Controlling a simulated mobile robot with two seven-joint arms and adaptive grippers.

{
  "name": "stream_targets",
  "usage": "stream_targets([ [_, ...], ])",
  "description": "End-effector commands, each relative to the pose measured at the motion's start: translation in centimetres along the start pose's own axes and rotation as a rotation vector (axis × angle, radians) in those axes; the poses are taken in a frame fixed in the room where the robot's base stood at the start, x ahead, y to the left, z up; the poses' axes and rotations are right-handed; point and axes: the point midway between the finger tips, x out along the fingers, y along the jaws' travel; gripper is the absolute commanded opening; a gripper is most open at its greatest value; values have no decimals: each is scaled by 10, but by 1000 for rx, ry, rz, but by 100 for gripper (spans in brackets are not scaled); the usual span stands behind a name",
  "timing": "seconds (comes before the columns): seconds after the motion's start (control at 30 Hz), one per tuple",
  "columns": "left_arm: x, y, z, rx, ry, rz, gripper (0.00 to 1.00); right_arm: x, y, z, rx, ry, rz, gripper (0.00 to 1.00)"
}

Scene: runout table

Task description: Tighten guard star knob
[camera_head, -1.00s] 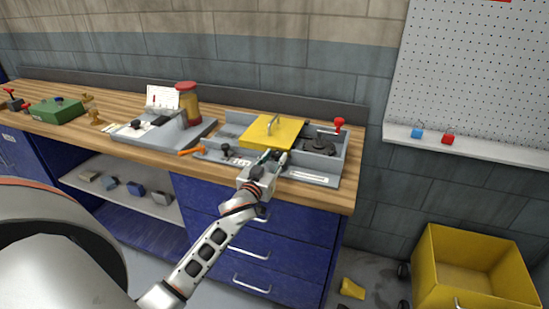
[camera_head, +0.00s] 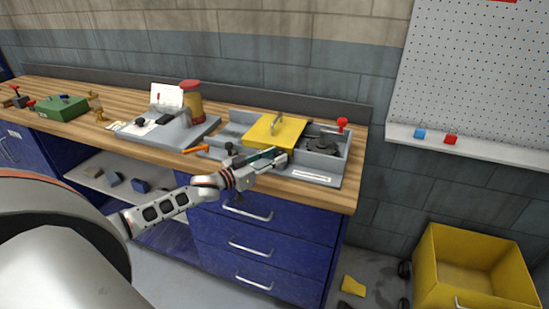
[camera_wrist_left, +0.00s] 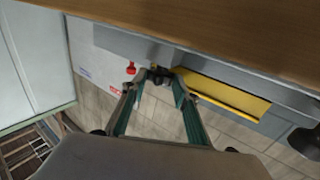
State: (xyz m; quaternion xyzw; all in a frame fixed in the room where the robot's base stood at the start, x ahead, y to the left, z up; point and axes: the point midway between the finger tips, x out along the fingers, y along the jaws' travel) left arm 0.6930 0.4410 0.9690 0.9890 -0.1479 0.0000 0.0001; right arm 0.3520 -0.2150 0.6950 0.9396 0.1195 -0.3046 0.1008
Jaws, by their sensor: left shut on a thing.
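My left gripper (camera_head: 277,157) reaches in from the left to the front of the grey machine bed (camera_head: 335,165), just below the yellow guard (camera_head: 286,134). In the left wrist view, its teal-lined fingers (camera_wrist_left: 160,78) close around a small dark knob (camera_wrist_left: 158,72), which I take to be the star knob. Its outline is mostly covered by the fingertips, and it is hidden in the head view. The yellow guard shows beside the fingers in the wrist view (camera_wrist_left: 228,96). I cannot tell how tight the knob is. My right gripper is in neither view.
A red knob (camera_head: 342,124) stands at the bed's right end. A black knob (camera_head: 229,149) and an orange handle (camera_head: 196,149) are left of my gripper. A red-lidded jar (camera_head: 190,102) stands behind. Blue drawers (camera_head: 250,238) lie below the bench top; a yellow bin (camera_head: 430,285) is right.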

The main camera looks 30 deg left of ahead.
Motion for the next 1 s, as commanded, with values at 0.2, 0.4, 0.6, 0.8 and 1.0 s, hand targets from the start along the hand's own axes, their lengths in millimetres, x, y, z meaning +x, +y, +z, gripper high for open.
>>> stream_targets([
  [0.2,0,-1,0,2,0,25,8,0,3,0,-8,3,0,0],
  [0.4,0,-1,0,1,1,27,8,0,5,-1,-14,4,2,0],
  [0.6,0,-1,-1,1,1,26,40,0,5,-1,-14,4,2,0],
  [0.8,0,-1,-1,1,1,26,46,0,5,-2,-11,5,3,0],
  [1.0,0,0,0,0,0,17,46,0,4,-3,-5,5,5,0],
])
